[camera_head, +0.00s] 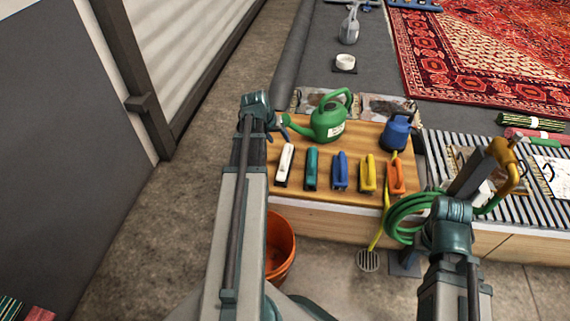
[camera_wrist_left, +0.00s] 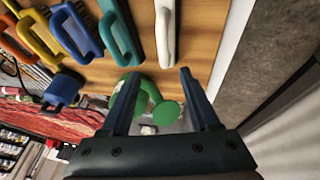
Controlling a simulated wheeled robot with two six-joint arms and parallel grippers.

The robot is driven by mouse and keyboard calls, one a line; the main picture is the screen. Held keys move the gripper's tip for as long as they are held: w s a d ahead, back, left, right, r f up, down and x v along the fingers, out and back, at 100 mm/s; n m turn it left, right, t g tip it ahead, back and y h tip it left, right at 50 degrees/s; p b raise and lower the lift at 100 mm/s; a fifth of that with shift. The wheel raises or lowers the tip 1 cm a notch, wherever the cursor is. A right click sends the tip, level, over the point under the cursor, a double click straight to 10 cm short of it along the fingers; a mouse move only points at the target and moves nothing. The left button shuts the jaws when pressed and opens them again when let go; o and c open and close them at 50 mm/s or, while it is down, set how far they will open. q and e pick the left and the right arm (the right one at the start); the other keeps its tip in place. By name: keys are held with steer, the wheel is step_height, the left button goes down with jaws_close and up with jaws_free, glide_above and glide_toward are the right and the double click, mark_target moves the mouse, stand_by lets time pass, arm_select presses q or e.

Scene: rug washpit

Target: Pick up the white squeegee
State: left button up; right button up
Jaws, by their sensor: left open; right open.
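The white squeegee (camera_head: 285,165) lies at the left end of a row of coloured tools on the wooden board. In the left wrist view it shows as a pale bar (camera_wrist_left: 165,32) at the top, just beyond the fingers. My left gripper (camera_head: 276,131) is above the board's far left edge, beside the green watering can. Its two fingers (camera_wrist_left: 160,78) are apart with nothing held between them. My right gripper (camera_head: 450,212) is at the right, near the green hose; its fingers are hard to make out.
Right of the squeegee lie teal (camera_head: 311,168), blue (camera_head: 340,171), yellow (camera_head: 367,174) and orange (camera_head: 396,177) tools. A green watering can (camera_head: 328,122) and a blue container (camera_head: 396,134) stand behind. An orange bucket (camera_head: 279,246) is on the floor in front.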

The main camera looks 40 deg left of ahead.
mark_target(284, 151)
arm_select(q)
steer(key=b+x, duration=0.5)
steer(key=x, duration=0.2)
steer(key=shift+f+b, duration=0.2)
steer(key=shift+b, duration=0.2)
steer(key=b+x, duration=0.4)
steer(key=shift+s+a+f, duration=0.1)
steer(key=shift+a+f, duration=0.15)
steer(key=shift+f, duration=0.1)
steer(key=shift+f+b, duration=0.3)
steer(key=shift+b, duration=0.25)
steer(key=shift+r, duration=0.1)
jaws_close()
